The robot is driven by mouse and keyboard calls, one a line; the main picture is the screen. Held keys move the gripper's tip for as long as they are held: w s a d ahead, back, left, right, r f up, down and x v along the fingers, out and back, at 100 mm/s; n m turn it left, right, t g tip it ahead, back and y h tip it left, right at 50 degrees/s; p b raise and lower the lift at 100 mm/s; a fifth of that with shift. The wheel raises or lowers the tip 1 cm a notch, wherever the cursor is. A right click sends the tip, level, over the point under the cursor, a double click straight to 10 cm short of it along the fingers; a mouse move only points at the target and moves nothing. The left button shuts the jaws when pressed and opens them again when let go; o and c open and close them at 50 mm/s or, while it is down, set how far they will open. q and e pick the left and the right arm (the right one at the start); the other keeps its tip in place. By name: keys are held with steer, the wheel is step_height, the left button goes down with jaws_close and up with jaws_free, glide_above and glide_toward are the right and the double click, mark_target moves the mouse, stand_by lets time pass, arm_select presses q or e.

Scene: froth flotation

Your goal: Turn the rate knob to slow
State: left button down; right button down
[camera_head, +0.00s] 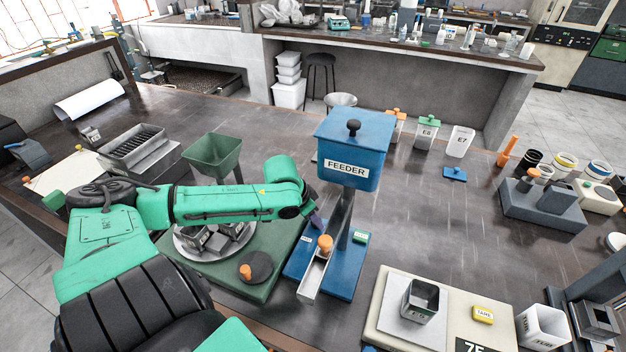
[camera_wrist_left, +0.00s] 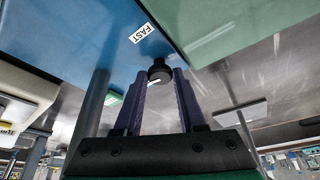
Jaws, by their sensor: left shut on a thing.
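The blue feeder (camera_head: 345,170) stands on a blue base (camera_head: 345,284), with a metal trough (camera_head: 312,279) and an orange-topped part (camera_head: 325,243) at its front. In the left wrist view the rate knob (camera_wrist_left: 159,67) is small, round and black with a white mark. A white "FAST" label (camera_wrist_left: 143,33) is on the blue surface near it. My left gripper (camera_head: 317,222) reaches down at the left side of the feeder post. Its purple fingers (camera_wrist_left: 160,76) are shut on the knob, one on each side. The knob is hidden in the head view, and I see no readable slow label.
A green base with a round metal plate (camera_head: 187,238) and a dark disc (camera_head: 256,266) lies under my left arm. A green funnel (camera_head: 213,155) stands behind it. A balance (camera_head: 390,325) with a metal cup is to the right.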

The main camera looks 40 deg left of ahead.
arm_select(q)
steer(key=n+p, duration=0.1)
steer(key=n+y+p, duration=0.1)
steer(key=n, duration=0.1)
steer(key=n+p, duration=0.1)
steer(key=n, duration=0.1)
steer(key=shift+d+r+y, duration=0.2)
steer(key=shift+d+y, duration=0.05)
steer(key=shift+y, duration=0.15)
steer(key=shift+f+n+y+p, duration=0.15)
steer(key=shift+n+y+p, duration=0.15)
steer(key=shift+n+p, duration=0.3)
steer(key=shift+c, duration=2.4)
jaws_free()
